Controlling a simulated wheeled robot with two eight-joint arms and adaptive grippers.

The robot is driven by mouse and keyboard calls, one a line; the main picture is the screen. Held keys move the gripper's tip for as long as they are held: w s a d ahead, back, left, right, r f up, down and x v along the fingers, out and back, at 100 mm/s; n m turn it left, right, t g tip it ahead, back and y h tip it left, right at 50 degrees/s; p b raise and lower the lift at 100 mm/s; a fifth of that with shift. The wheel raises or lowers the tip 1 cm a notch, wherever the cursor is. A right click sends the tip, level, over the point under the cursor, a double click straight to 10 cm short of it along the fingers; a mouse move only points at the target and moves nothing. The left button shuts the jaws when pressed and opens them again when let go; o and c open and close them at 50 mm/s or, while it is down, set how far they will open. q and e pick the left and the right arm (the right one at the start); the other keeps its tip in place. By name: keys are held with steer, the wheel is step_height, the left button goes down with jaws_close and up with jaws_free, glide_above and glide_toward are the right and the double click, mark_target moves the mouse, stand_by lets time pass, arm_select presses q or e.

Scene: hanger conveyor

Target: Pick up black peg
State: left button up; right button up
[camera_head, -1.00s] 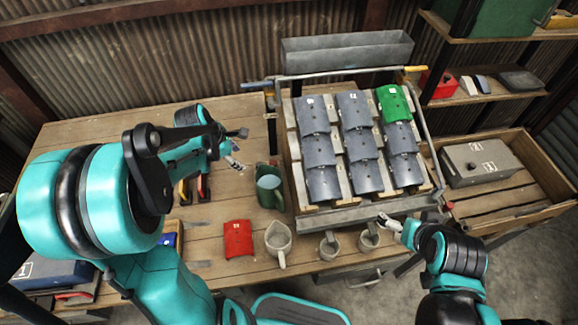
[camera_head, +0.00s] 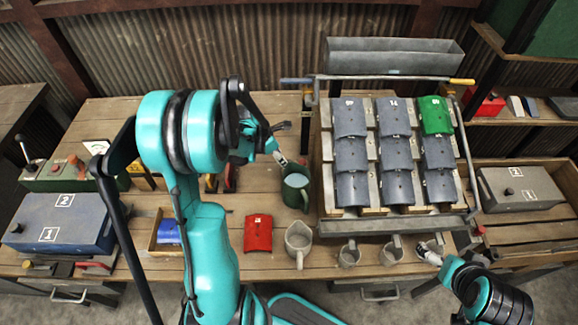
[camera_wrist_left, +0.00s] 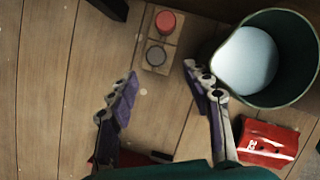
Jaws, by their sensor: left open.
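The black peg (camera_wrist_left: 156,54) stands in a small wooden block (camera_wrist_left: 149,69) beside a red peg (camera_wrist_left: 165,22), in the left wrist view. My left gripper (camera_wrist_left: 162,88) is open, with its fingers spread to either side and the black peg showing beyond the gap between them. Nothing is between the fingers. In the head view my left gripper (camera_head: 281,158) is over the table by the green mug (camera_head: 296,193); I cannot make out the black peg there. My right gripper (camera_head: 432,256) is at the front right, away from the pegs; its jaws are too small to read.
The green mug's wall (camera_wrist_left: 303,91) is close to the right finger in the wrist view. A red curved piece (camera_head: 258,233) and a grey jug (camera_head: 299,240) are near the front. A rack of grey tiles (camera_head: 351,154) stands to the right.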

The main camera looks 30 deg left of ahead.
arm_select(q)
steer(key=b+x, duration=0.1)
steer(key=x, duration=0.3)
steer(key=b+x, duration=0.1)
steer(key=x, duration=0.1)
steer(key=shift+w+r+b, duration=0.1)
steer(key=shift+w+b, duration=0.2)
steer(key=shift+w, duration=0.05)
steer(key=shift+r, duration=0.1)
steer(key=c, duration=1.1)
